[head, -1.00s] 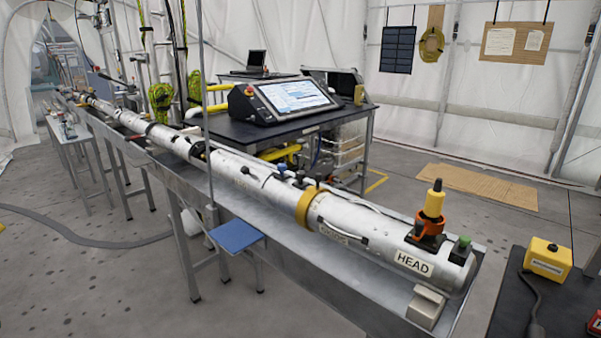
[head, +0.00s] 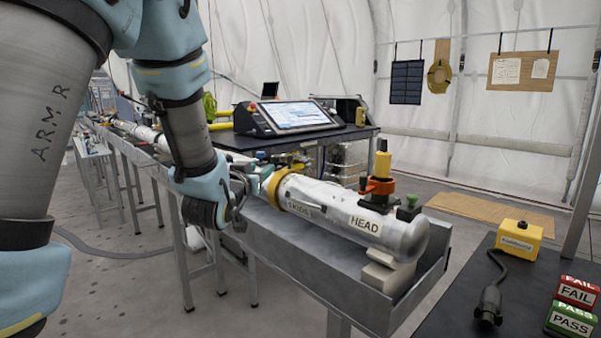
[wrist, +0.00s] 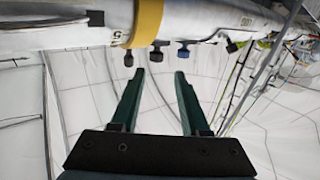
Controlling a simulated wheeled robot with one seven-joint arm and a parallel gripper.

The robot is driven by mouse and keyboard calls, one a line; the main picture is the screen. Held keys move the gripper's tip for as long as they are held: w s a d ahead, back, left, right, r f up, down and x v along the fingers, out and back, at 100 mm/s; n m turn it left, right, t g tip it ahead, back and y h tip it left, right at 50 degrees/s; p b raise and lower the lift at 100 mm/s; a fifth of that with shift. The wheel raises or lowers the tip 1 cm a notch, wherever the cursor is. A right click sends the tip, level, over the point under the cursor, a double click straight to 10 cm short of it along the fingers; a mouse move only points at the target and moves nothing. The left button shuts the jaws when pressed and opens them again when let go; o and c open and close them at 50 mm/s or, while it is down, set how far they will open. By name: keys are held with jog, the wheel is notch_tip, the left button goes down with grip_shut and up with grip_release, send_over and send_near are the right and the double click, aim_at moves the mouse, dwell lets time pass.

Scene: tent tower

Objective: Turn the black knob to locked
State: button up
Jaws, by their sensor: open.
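Several small dark knobs stick out of a long silver tube (head: 335,200), near its yellow band (head: 272,190). In the wrist view they hang below the tube (wrist: 215,15). One black knob (wrist: 156,55) is centred just beyond the gap between my fingertips. Another black knob (wrist: 128,58) is left of it, and a bluish dark one (wrist: 183,52) is near the right fingertip. I cannot tell which one the task means, nor read any lock marking. My gripper (wrist: 158,72) is open and empty, its fingers apart from the knobs. In the head view my arm hides part of the tube.
The tube lies in a long metal trough (head: 300,250). Behind is a black bench with a tilted screen (head: 297,114). An orange-and-yellow fitting (head: 380,175) stands on the tube's head end. A dark table at right holds a yellow box (head: 519,242) and FAIL and PASS blocks.

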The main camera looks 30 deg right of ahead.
aim_at(274, 160)
jog(key=p+x, duration=0.1)
jog(key=x, duration=0.4)
jog(key=p+x, duration=0.2)
jog(key=x, duration=0.4)
jog(key=shift+s+d+r, duration=0.2)
jog(key=shift+s, duration=0.1)
grip_shut()
